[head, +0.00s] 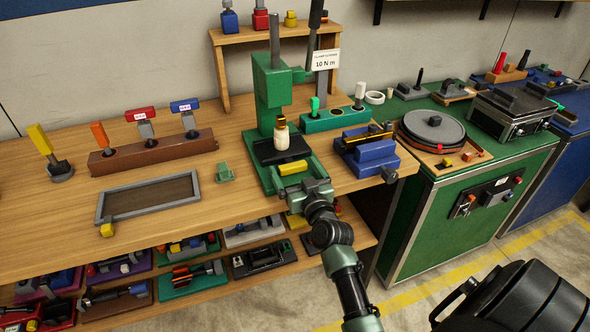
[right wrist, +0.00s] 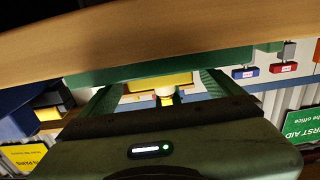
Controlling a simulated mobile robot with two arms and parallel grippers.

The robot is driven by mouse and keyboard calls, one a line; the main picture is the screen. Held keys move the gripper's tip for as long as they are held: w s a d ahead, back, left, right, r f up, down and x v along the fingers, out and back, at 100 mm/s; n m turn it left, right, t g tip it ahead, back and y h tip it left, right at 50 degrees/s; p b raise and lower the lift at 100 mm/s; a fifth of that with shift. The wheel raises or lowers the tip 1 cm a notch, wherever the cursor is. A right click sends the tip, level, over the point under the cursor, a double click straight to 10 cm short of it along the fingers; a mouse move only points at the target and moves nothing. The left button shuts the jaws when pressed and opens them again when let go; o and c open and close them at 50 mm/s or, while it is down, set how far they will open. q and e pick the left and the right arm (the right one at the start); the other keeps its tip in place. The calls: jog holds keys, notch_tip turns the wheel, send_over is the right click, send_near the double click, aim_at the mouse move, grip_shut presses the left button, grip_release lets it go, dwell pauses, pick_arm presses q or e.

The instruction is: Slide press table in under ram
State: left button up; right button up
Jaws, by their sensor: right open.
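The green press (head: 272,90) stands on the wooden bench, its ram above a black sliding table (head: 266,154). A cream cylindrical piece with a brownish top (head: 281,137) stands upright on that table. A yellow bar (head: 293,168) lies across the table's front. My right gripper (head: 303,182) is open just in front of the press, close to the yellow bar. In the right wrist view, yellow (right wrist: 158,80) and the cream piece (right wrist: 164,91) show between its spread fingers; contact cannot be told. My left gripper is not in view.
A blue fixture (head: 372,157) stands close right of the press, and a small green block (head: 225,173) to its left. A grey-rimmed tray (head: 150,197) lies further left. The bench's front edge is below my right gripper, with a shelf of several tools underneath.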

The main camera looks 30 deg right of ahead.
aim_at(291, 164)
jog(key=shift+c, duration=0.9)
jog(key=c, duration=0.5)
grip_shut()
jog(key=x, duration=0.3)
jog(key=shift+w, duration=0.25)
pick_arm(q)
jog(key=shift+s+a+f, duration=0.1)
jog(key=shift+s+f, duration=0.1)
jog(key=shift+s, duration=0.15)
pick_arm(e)
jog(key=shift+s+r, duration=0.1)
jog(key=shift+r, duration=0.05)
jog(key=o, duration=0.6)
grip_release()
jog(key=shift+o, duration=0.4)
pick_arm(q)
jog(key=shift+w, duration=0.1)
